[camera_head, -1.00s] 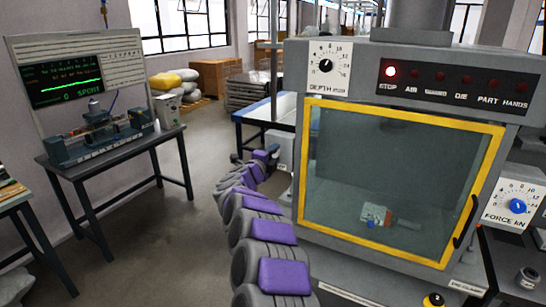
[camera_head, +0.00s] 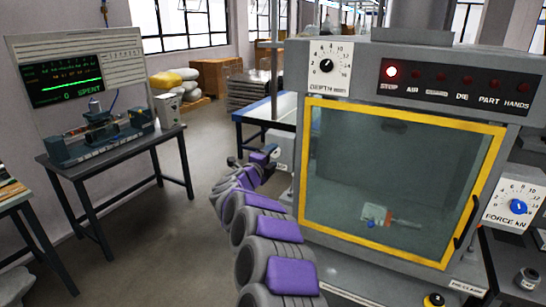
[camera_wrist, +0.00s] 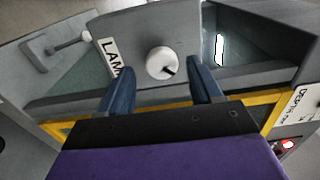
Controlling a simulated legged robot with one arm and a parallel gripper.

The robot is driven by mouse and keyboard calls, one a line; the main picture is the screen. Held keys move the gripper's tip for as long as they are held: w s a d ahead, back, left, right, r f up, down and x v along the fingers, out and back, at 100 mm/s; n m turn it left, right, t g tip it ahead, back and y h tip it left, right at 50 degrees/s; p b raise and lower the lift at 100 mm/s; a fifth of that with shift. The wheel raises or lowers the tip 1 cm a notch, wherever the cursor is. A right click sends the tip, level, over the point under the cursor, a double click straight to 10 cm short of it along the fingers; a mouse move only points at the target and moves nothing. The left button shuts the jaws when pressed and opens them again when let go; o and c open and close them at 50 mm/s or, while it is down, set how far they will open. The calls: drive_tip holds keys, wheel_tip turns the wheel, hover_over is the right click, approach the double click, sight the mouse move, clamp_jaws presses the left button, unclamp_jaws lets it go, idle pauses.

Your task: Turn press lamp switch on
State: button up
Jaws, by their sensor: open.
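The press (camera_head: 405,60) is a grey machine with a yellow-framed window, at the right in the head view. In the wrist view a round white knob (camera_wrist: 161,63) with a dark mark sits on a grey plate beside a partly covered label (camera_wrist: 113,62) reading "LAM". My gripper (camera_wrist: 160,73) has two blue fingers, spread apart, one on each side of the knob. I cannot tell whether they touch it. In the head view my gripper (camera_head: 262,157) is at the left side of the press, small and partly hidden by my arm.
A bench with a device and screen (camera_head: 65,85) stands at the left. The floor (camera_head: 150,225) between bench and press is clear.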

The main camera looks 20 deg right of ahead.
drive_tip(key=p+v, duration=0.2)
drive_tip(key=v, duration=1.3)
drive_tip(key=shift+a, duration=0.2)
drive_tip(key=shift+f, duration=0.1)
